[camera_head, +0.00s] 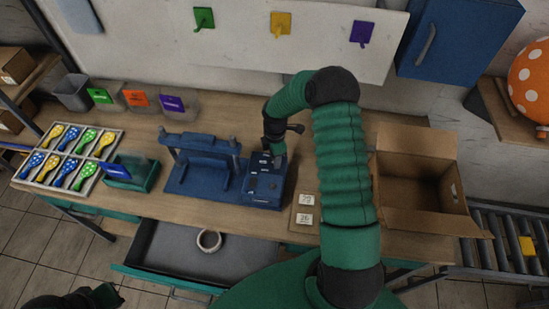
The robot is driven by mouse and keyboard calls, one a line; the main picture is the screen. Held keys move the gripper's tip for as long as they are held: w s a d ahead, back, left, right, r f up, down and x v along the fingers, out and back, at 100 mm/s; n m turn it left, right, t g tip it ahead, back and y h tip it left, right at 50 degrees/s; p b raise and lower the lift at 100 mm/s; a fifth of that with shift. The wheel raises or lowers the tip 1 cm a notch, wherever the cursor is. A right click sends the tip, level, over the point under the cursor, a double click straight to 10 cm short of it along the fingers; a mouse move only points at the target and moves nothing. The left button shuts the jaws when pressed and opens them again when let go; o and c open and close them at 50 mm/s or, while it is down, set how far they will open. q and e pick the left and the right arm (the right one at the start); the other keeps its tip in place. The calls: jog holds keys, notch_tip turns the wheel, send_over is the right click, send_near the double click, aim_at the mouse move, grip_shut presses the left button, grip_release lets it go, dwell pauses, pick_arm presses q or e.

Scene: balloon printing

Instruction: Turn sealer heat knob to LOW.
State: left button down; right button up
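The blue sealer (205,180) stands on the wooden workbench (230,222), with its control box (262,187) at its right end. Small knobs and pale labels show on top of the box. They are too small to read, so I cannot tell the heat knob's setting. My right gripper (277,155) is over the back part of the control box, pointing down. Its fingertips are small and partly hidden, so I cannot tell whether it touches a knob or is open. A black and green part of my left arm (75,299) shows at the lower left edge; its fingers cannot be made out.
An open cardboard box (446,211) stands right of my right arm, beside a roller conveyor (495,245). A tray of patterned balloons (47,180) is at left. An open drawer (170,250) holds a tape roll (209,241).

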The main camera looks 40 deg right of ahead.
jog(key=o, duration=0.4)
jog(key=shift+d, duration=0.1)
notch_tip(320, 180, up, 17)
jog(key=b, duration=0.3)
jog(key=shift+f, duration=0.15)
jog(key=shift+d, duration=0.1)
